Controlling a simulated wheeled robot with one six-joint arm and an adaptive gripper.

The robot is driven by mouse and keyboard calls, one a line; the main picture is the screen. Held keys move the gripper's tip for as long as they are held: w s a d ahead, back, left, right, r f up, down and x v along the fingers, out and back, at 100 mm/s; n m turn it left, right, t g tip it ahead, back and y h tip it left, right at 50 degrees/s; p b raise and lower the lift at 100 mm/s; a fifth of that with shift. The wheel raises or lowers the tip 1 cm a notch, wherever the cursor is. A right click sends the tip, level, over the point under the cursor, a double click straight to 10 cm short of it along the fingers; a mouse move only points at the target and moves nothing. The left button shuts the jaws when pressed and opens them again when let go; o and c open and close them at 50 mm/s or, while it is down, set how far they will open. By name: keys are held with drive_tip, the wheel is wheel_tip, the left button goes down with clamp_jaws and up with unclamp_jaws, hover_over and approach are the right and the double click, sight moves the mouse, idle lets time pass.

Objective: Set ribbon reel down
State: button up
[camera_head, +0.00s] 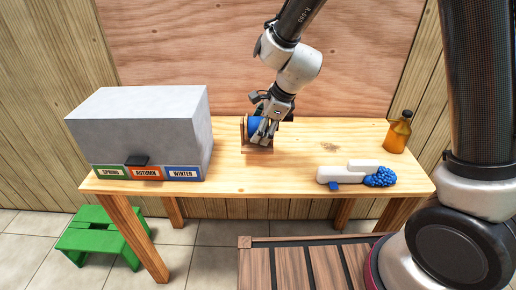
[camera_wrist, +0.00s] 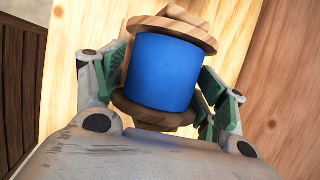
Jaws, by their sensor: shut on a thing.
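The ribbon reel (camera_head: 254,124) has blue ribbon between wooden end discs. It is at the back middle of the wooden table (camera_head: 300,185). My gripper (camera_head: 263,128) is around the reel from above, its fingers on either side. In the wrist view the reel (camera_wrist: 165,72) sits between the green-padded fingers of my gripper (camera_wrist: 160,88), which are shut on it. The reel is low over the table, with a small wooden piece (camera_head: 257,149) visible below it. I cannot tell whether the reel touches what is under it.
A grey box (camera_head: 140,120) with season labels stands at the table's left. A white object with a blue bristly end (camera_head: 350,174) lies at the front right, and an amber bottle (camera_head: 397,134) stands behind it. A green stool (camera_head: 98,237) is on the floor. The table's middle front is clear.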

wheel_tip(320, 180, down, 5)
drive_tip(key=shift+f, duration=0.15)
drive_tip(key=o, duration=1.4)
drive_tip(key=v, duration=1.2)
drive_tip(key=shift+d, duration=0.1)
